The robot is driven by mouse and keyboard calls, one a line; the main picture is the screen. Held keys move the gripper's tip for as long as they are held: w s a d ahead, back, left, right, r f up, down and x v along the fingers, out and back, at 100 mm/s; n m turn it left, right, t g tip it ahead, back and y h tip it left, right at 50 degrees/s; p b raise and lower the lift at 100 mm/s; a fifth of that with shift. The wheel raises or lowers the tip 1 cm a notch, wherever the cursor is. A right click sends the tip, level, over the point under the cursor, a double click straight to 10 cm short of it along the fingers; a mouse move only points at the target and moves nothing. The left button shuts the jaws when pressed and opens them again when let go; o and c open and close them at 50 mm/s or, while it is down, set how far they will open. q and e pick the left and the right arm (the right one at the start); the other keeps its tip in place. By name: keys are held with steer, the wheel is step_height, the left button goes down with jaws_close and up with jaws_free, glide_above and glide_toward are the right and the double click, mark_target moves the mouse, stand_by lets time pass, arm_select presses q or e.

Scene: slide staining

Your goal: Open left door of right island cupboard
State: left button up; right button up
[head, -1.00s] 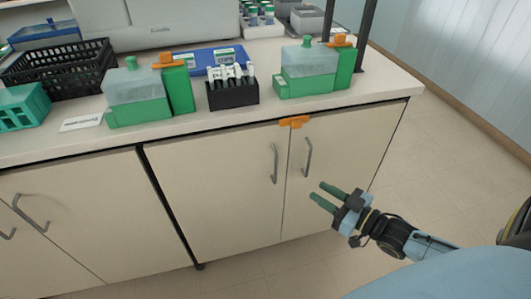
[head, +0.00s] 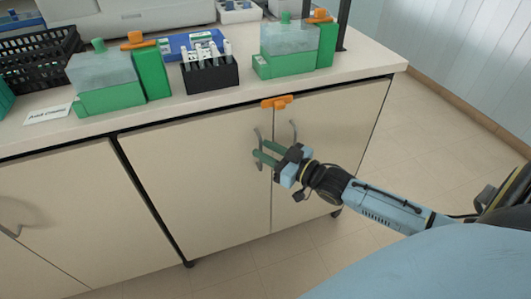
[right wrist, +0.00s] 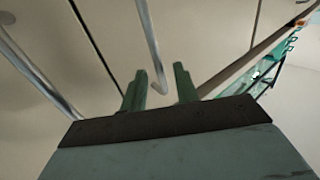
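The right island cupboard has a beige left door (head: 195,185) and a right door (head: 325,140), both closed. The left door's grey bar handle (head: 257,142) is upright near the seam between the doors. The right door's handle (head: 294,130) is just across the seam. My right gripper (head: 261,152) is open, its green fingers at the left door's handle. In the right wrist view a bar handle (right wrist: 150,45) shows between the open fingers (right wrist: 160,88); contact cannot be told. Another handle (right wrist: 35,70) is at the left there. My left gripper is not in view.
An orange piece (head: 277,102) sits at the top of the door seam. The counter (head: 180,108) above holds green-based containers (head: 105,85), a black rack (head: 210,75) with tubes and a black basket (head: 40,58). The floor (head: 440,150) at the right is clear.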

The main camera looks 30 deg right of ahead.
steer(key=shift+w+a, duration=0.15)
steer(key=shift+w, duration=0.2)
steer(key=shift+c, duration=0.2)
jaws_close()
steer(key=shift+s, duration=0.1)
